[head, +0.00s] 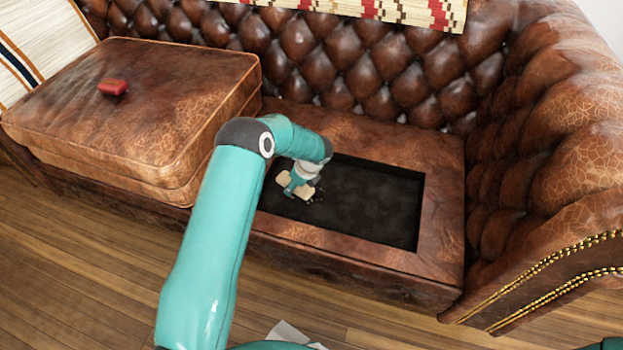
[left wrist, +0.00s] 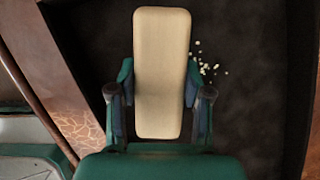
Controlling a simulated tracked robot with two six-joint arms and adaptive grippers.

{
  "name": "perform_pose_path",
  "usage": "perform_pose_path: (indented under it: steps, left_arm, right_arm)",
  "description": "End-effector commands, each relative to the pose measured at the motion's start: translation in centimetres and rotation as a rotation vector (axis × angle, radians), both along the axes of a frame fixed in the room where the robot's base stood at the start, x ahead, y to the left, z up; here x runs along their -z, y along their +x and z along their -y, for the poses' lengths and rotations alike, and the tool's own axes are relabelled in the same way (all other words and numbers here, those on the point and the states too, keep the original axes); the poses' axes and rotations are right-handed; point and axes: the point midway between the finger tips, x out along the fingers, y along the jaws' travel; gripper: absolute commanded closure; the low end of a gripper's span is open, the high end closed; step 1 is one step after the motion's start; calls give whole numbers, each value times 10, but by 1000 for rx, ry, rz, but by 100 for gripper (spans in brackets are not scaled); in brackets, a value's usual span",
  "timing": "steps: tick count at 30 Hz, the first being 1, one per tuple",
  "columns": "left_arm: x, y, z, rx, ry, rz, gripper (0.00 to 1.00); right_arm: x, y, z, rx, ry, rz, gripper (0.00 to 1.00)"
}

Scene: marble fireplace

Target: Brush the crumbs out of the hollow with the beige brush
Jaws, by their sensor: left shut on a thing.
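The beige brush (left wrist: 162,60) is held between the fingers of my left gripper (left wrist: 160,95), which is shut on it. In the head view the brush (head: 297,186) and my left gripper (head: 303,180) are at the left part of the dark hollow (head: 370,200) in the sofa seat. Pale crumbs (left wrist: 208,66) lie in a small cluster on the hollow's dark floor, just right of the brush in the left wrist view. I cannot tell whether the brush touches the floor. My right gripper is not in view.
A thick brown leather cushion (head: 140,105) lies on the left of the sofa with a small red object (head: 113,87) on top. The hollow has a raised leather rim (head: 440,225). The sofa's tufted back (head: 330,55) and right arm (head: 555,150) stand around it.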

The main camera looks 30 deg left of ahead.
Motion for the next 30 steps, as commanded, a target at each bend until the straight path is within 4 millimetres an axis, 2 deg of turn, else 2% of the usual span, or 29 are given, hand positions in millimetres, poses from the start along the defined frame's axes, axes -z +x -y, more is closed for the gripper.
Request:
perform_pose_path:
  steps: [1,9,23,26,30]
  left_arm:
    - [-9,0,0,0,0,1,79]
    - [-29,-1,-1,-2,0,1,79]
    - [-32,-1,0,-14,1,1,79]
    - [-40,0,5,-81,1,3,79]
    - [-65,-1,26,-326,1,6,79]
  right_arm:
    - [-6,0,0,0,0,0,0]
    - [-20,0,0,0,0,0,0]
    - [-21,0,0,0,0,0,0]
    - [-21,0,0,0,0,0,0]
    - [-21,0,0,0,0,0,0]
